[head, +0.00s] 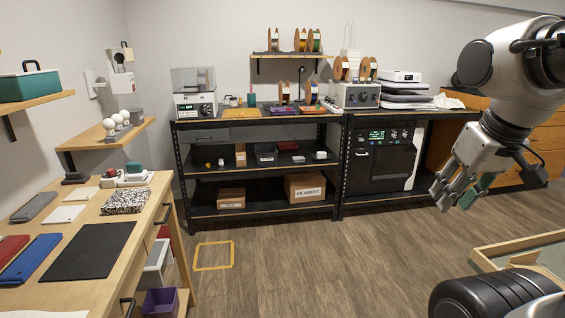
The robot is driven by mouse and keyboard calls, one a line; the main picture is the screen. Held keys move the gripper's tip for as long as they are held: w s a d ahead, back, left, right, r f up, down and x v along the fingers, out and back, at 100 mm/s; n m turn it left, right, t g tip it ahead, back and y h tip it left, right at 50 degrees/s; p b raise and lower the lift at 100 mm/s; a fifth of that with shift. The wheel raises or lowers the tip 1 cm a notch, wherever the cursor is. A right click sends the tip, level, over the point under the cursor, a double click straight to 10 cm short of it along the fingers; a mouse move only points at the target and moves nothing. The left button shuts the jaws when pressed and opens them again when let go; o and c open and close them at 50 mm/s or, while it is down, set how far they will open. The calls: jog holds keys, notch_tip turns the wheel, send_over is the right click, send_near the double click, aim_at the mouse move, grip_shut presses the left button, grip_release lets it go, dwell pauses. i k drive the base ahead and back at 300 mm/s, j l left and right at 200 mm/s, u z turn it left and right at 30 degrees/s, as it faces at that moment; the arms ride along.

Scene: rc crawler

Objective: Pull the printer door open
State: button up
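The printer (382,135) is a boxy machine on the lower level of the right-hand rack, with a lit display and knobs along its top. My gripper (455,200) hangs at the right, pointing down and to the left, in front of and to the right of the printer. It is well apart from the door. Its fingers look spread, with a gap between them. A green patch shows along the right finger; I cannot tell whether it is part of the gripper.
A workbench (140,222) runs along the left. The shelving rack (262,208) stands left of the printer. The wooden floor (310,265) in front is largely clear, with a yellow square outline (214,255). A low wooden-edged surface (515,245) is at lower right.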

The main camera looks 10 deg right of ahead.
aim_at(398, 161)
jog(key=i, duration=0.75)
jog(key=i+j+z, duration=0.1)
jog(key=i, duration=0.6)
jog(key=i+j+z, duration=0.1)
jog(key=i, duration=0.65)
jog(key=i+l+z, duration=0.15)
jog(key=i+z, duration=0.3)
jog(key=i, duration=0.3)
jog(key=i+j+z, duration=0.1)
jog(key=i+z, duration=0.4)
jog(key=i, duration=0.25)
jog(key=i+l, duration=0.15)
jog(key=i, duration=0.3)
jog(key=i+l, duration=0.15)
jog(key=i, duration=0.25)
